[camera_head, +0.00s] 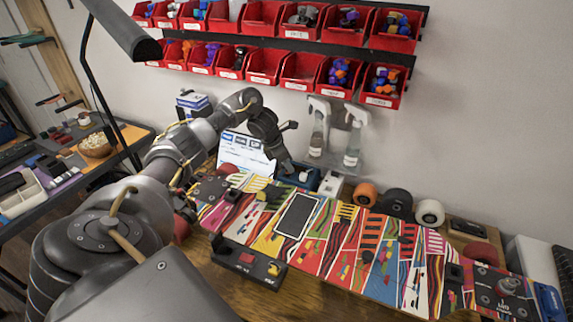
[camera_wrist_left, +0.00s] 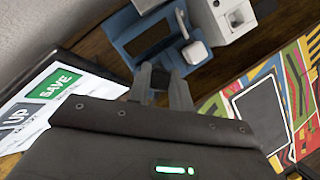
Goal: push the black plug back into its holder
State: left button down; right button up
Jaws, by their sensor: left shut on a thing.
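My left gripper (camera_head: 284,164) is over the back of the bench, just behind the striped board. In the left wrist view its fingers (camera_wrist_left: 160,86) are shut on a small black piece, which looks like the black plug (camera_wrist_left: 159,77); the fingers hide most of it. A blue holder (camera_wrist_left: 127,37) with a dark rectangular opening lies just beyond the fingertips. In the head view the blue holder (camera_head: 313,179) is partly hidden by the gripper. I cannot tell whether the plug touches the holder. My right gripper is not in view.
A white box with a round knob (camera_wrist_left: 238,17) stands beside the holder. A white SAVE card (camera_head: 240,150) is left of the gripper. The colourful board (camera_head: 345,232) fills the bench front. Spray bottles (camera_head: 353,140), wheels (camera_head: 398,203) and red wall bins (camera_head: 299,68) are behind.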

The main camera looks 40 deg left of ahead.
pick_arm(q)
jog(key=shift+f+b, duration=0.95)
jog(key=shift+f, duration=0.1)
dwell(1.6)
jog(key=c, duration=1.2)
grip_release()
jog(key=shift+o, duration=0.5)
jog(key=shift+o, duration=1)
jog(key=shift+r, duration=0.2)
jog(key=shift+r+p, duration=1.05)
jog(key=shift+r, duration=0.25)
